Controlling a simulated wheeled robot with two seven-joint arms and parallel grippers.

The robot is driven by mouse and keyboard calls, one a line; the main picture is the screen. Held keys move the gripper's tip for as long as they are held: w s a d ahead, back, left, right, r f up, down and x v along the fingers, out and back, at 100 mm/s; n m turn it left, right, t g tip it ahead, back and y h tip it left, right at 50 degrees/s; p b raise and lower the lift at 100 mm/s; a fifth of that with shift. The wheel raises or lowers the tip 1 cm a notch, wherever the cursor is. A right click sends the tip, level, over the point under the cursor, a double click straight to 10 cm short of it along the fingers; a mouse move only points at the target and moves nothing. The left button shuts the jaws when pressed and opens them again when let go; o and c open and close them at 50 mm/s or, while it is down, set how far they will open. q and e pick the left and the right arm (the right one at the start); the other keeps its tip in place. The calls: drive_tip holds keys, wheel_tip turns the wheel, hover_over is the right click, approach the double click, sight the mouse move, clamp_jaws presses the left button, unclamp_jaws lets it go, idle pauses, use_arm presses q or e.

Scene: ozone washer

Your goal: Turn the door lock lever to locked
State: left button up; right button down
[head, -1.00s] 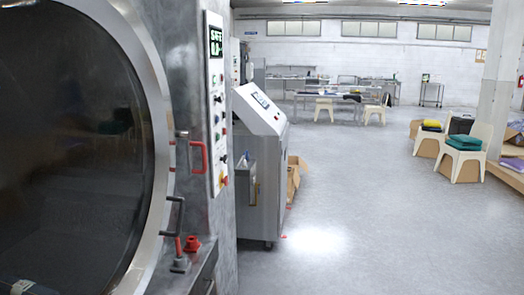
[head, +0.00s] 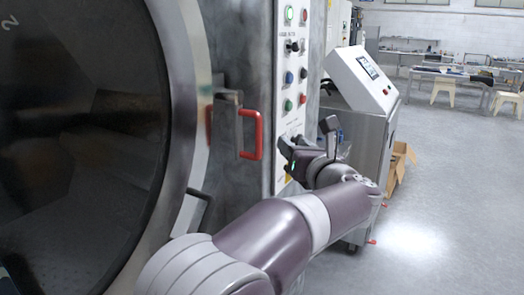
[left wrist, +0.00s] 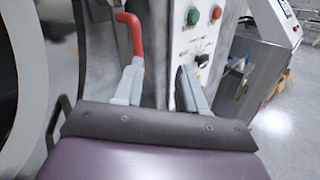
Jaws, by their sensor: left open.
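The red door lock lever (head: 257,136) is a bent handle on a grey metal latch block (head: 227,122) at the right rim of the washer's round door. My left gripper (head: 287,150) is to the right of the lever in the head view, in front of the control panel. In the left wrist view its two grey fingers are spread, with an open gap (left wrist: 160,66) between them. The lever (left wrist: 134,35) shows there just above the left finger's tip; I cannot tell whether they touch. Nothing is held. My right gripper is out of view.
The white control panel (head: 291,70) with several buttons and knobs stands right behind my left gripper. A dark door handle (head: 197,206) is lower on the rim. A grey console cabinet (head: 362,125) stands to the right. The floor (head: 455,190) on the right is clear.

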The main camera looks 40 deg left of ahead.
sight(260, 130)
use_arm(q)
drive_tip(key=w+a+n+p, duration=0.1)
drive_tip(key=a, duration=0.3)
drive_tip(key=w+a+n+g+p, duration=0.1)
drive_tip(key=a, duration=0.3)
drive_tip(key=w+a+n+g+p, duration=0.1)
drive_tip(key=a, duration=0.2)
drive_tip(key=shift+a+r+n+y, duration=0.25)
drive_tip(key=shift+a+n+y, duration=0.05)
drive_tip(key=shift+a+y, duration=0.1)
drive_tip(key=shift+w+a+f, duration=0.1)
drive_tip(key=shift+w+a, duration=0.1)
drive_tip(key=shift+a, duration=0.05)
clamp_jaws()
